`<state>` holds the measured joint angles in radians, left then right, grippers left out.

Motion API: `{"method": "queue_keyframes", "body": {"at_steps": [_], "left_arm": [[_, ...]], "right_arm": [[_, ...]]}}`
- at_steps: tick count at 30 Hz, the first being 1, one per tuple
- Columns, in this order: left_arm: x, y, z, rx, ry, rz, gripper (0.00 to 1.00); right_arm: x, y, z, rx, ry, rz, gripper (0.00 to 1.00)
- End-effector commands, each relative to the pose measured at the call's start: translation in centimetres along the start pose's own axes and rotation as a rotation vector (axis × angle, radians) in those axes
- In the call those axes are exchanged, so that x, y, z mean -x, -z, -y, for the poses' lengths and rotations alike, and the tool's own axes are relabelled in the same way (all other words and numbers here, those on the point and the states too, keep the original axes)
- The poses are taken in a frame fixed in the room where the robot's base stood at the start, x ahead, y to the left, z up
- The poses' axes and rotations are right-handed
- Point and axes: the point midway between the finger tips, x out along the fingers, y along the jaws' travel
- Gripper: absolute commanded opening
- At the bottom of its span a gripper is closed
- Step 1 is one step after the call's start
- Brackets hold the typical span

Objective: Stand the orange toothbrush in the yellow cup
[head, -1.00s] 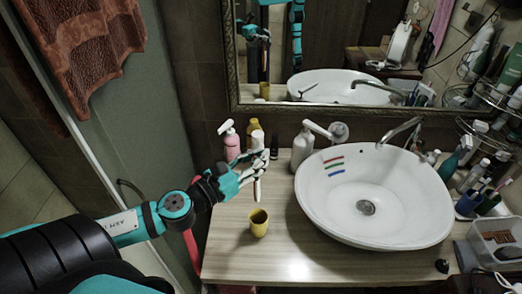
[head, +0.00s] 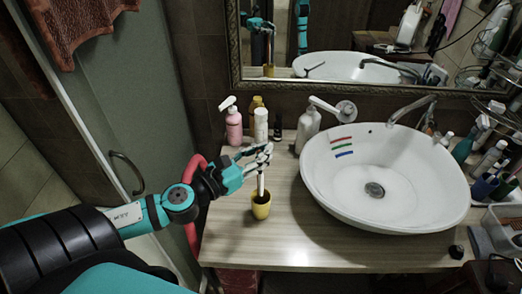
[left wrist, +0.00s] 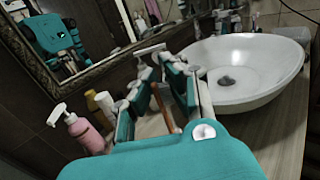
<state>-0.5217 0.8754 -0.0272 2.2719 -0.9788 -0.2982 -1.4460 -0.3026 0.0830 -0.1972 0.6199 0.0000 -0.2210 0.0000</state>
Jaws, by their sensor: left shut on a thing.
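The yellow cup (head: 261,210) stands upright on the counter left of the basin in the head view. My left gripper (head: 262,153) is above the cup and shut on the toothbrush (head: 261,183), which hangs nearly upright. The toothbrush's lower end meets the cup's mouth in the head view; how deep it reaches I cannot tell. The cup is not visible there. My right gripper is not in view.
A pink pump bottle (head: 233,125), a white bottle (head: 261,125) and a white pump bottle (head: 308,127) stand behind the cup. The white basin (head: 430,205) is to the right, with three coloured strips on its inner wall. The wooden counter (head: 300,240) is bare around the cup.

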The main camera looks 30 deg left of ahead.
Motion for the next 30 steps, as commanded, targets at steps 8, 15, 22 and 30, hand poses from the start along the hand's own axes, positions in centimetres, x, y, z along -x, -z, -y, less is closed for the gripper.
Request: {"method": "queue_keyframes", "body": {"at_steps": [8,15,22,30], "left_arm": [[0.0,2.6,0.0,0.0,-0.001,0.0,0.0],[0.0,4.5,0.0,0.0,0.0,-0.001,0.0],[0.0,5.5,0.0,0.0,-0.001,-0.001,0.0],[0.0,5.4,0.0,0.0,0.0,-0.001,0.0]], "right_arm": [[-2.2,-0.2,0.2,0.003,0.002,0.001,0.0],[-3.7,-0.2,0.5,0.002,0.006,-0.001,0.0],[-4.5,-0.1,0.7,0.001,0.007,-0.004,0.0],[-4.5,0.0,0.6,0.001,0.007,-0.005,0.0]]}}
